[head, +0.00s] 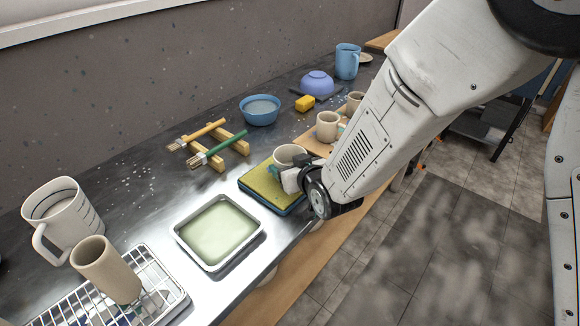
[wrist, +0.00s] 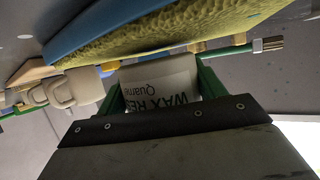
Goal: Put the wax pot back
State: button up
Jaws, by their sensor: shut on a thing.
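The wax pot (head: 289,152) is a small cream pot at the yellow sponge pad (head: 262,190) in the head view. In the wrist view the wax pot (wrist: 158,76) shows black lettering that begins "WAX RES". My gripper (head: 287,174) is shut on the pot from its near right side. The green fingers of my gripper (wrist: 162,88) lie on either side of it in the wrist view. The pot is over or on the yellow pad; I cannot tell whether it touches it. My gripper partly hides the pot's lower side.
A square white tray of pale green glaze (head: 218,232) lies left of the pad. Cream mugs (head: 328,126) stand on a wooden board behind. Brushes (head: 216,150) rest on wooden bars. A blue bowl (head: 260,109), a tall jug (head: 62,214) and a wire rack (head: 160,280) stand around.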

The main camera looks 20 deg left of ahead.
jog(key=shift+s+a+f, duration=0.25)
jog(key=shift+a+f, duration=0.2)
jog(key=shift+a, duration=0.05)
jog(key=shift+s+a, duration=0.15)
jog(key=shift+a, duration=0.1)
jog(key=shift+f, duration=0.1)
jog(key=o, duration=1.2)
jog(key=shift+d, duration=0.1)
jog(key=shift+s+d+r, duration=0.15)
jog(key=shift+d+r, duration=0.05)
jog(key=shift+r, duration=0.1)
jog(key=v, duration=1.1)
jog(key=shift+s+d, duration=0.15)
jog(key=shift+d, duration=0.05)
